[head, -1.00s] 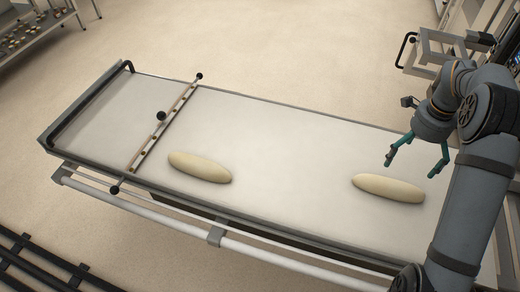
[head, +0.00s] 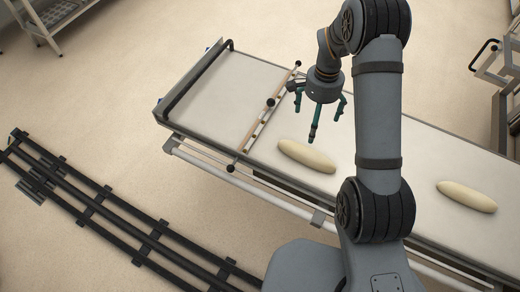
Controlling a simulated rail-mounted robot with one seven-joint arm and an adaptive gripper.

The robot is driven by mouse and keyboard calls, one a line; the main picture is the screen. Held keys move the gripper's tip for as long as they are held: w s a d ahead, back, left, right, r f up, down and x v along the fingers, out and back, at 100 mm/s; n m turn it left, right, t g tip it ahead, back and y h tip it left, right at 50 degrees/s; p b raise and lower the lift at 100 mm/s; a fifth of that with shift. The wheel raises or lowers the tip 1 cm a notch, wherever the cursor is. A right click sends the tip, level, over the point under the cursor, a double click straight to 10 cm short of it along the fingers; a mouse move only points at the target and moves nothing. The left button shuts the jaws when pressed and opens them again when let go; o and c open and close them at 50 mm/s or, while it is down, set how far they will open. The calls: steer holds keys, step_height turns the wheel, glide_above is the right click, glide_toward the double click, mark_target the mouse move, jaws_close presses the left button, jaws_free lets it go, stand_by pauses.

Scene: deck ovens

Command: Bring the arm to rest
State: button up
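My arm reaches up from my base and bends over the loading belt (head: 235,90). My gripper (head: 325,128) hangs pointing down above the belt, with its teal fingers apart and nothing between them. A pale long dough loaf (head: 306,156) lies on the belt just below and left of the gripper in the picture, apart from it. A second loaf (head: 466,196) lies on the belt farther right, beyond my arm. My arm hides part of the belt between the loaves.
A wooden crossbar (head: 268,108) with black knobs lies across the belt left of the near loaf. Black floor rails (head: 120,215) run at lower left. A metal rack (head: 50,20) stands at upper left. A metal frame (head: 492,60) stands at the right edge. Open floor lies behind the belt.

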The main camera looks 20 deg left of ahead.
step_height(320, 180, down, 10)
steer(key=w+n+t+b, duration=0.1)
steer(key=w+n+b, duration=0.1)
steer(key=b, duration=0.4)
steer(key=shift+w+d+n, duration=0.15)
steer(key=shift+d+n, duration=0.2)
steer(key=shift+n, duration=0.55)
step_height(320, 180, up, 10)
steer(key=p, duration=0.6)
